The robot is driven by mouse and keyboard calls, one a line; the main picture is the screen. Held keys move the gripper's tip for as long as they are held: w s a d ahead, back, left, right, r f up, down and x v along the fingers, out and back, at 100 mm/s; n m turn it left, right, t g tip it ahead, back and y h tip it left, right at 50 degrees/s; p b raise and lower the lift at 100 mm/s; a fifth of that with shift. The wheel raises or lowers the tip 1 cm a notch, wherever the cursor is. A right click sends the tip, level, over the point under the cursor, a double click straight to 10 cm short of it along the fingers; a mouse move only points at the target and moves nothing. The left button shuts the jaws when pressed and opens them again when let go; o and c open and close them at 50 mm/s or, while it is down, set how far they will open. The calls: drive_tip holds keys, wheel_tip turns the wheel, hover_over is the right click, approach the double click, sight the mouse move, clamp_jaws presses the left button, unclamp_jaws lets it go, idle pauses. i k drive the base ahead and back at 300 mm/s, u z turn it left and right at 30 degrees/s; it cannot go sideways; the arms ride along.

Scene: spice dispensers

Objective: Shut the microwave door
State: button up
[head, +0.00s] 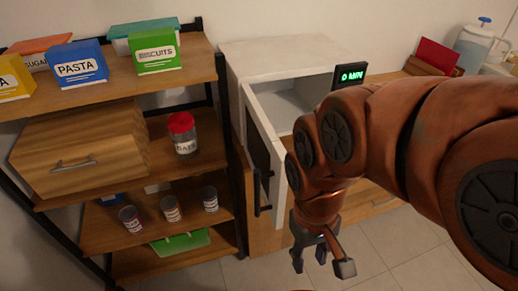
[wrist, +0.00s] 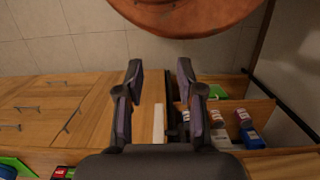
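The white microwave (head: 280,50) stands on a wooden cabinet in the middle of the head view, with a green lit display (head: 351,75). Its door (head: 257,155) is hinged at the left and stands wide open toward me, with a dark pane and a black handle (head: 262,194) at its near edge. My gripper (head: 321,266) points down, just right of the door handle and apart from it in the picture. Its fingers are spread and empty. In the wrist view my gripper (wrist: 162,76) is also open, with a pale strip, perhaps the door's edge, beyond the fingers.
A shelf rack (head: 130,80) on the left holds food boxes, a red-lidded oats jar (head: 183,133) and several cans, close to the open door. A wooden counter on the right holds a pitcher (head: 480,45). The tiled floor in front is clear.

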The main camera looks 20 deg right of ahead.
sight(265, 154)
drive_tip(key=u, duration=0.1)
drive_tip(key=k, duration=0.8)
drive_tip(key=u, duration=0.6)
drive_tip(key=i, duration=0.5)
drive_tip(key=u, duration=0.05)
